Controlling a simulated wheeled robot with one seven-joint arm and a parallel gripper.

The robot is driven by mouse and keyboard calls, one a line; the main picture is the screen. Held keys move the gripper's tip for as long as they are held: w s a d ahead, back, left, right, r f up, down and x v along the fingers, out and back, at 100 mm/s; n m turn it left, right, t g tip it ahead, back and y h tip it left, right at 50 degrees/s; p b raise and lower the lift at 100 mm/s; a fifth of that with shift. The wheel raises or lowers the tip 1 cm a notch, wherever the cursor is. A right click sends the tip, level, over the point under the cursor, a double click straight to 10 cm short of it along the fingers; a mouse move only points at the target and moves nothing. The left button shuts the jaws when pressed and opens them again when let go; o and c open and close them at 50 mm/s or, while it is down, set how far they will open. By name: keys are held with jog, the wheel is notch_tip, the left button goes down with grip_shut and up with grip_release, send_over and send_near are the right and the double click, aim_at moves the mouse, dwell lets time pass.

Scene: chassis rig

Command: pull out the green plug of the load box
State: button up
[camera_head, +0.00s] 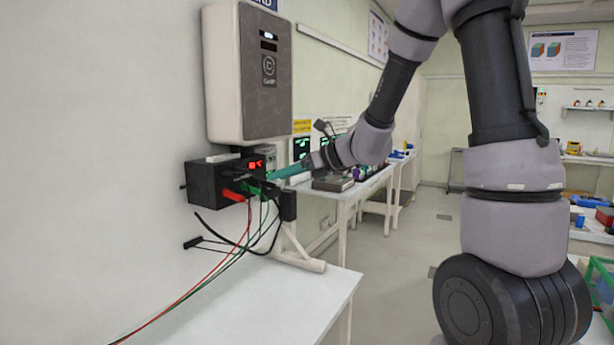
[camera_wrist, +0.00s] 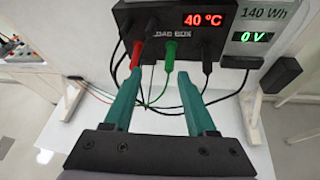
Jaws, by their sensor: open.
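The green plug lies just beyond the tips, nearer the right finger. In the head view my gripper (camera_head: 275,172) is partly hidden behind black parts.
A red plug (camera_wrist: 136,55) is left of the green one, close beyond the left fingertip. A black plug (camera_wrist: 207,58) is to the right. Loose wires hang below. A grey unit reading "0 V" (camera_wrist: 265,32) adjoins the box. A white table (camera_head: 270,290) lies below.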

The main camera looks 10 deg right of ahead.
aim_at(260, 194)
jog(key=shift+m+t, duration=0.4)
jog(key=shift+m, duration=0.3)
jog(key=x, duration=0.3)
jog(key=w+x, duration=0.1)
jog(key=x, duration=0.3)
jog(key=d+x, duration=0.1)
jog(key=x, duration=0.3)
jog(key=shift+w+f, duration=0.2)
jog(key=shift+f, duration=0.2)
jog(key=shift+c, duration=0.4)
grip_shut()
jog(key=shift+d, duration=0.1)
jog(key=shift+s+d+f, duration=0.15)
jog(key=shift+s+d, duration=0.65)
jog(key=shift+d, duration=0.15)
jog(key=shift+s+d+f, duration=0.15)
jog(key=shift+s+d, duration=0.6)
jog(key=shift+d, duration=0.15)
jog(key=shift+s+d+f, duration=0.15)
jog(key=shift+s+d, duration=0.65)
jog(key=shift+d, duration=0.2)
jog(key=shift+s+d+f, duration=0.2)
jog(key=shift+s+d, duration=0.6)
jog(key=shift+d, duration=0.15)
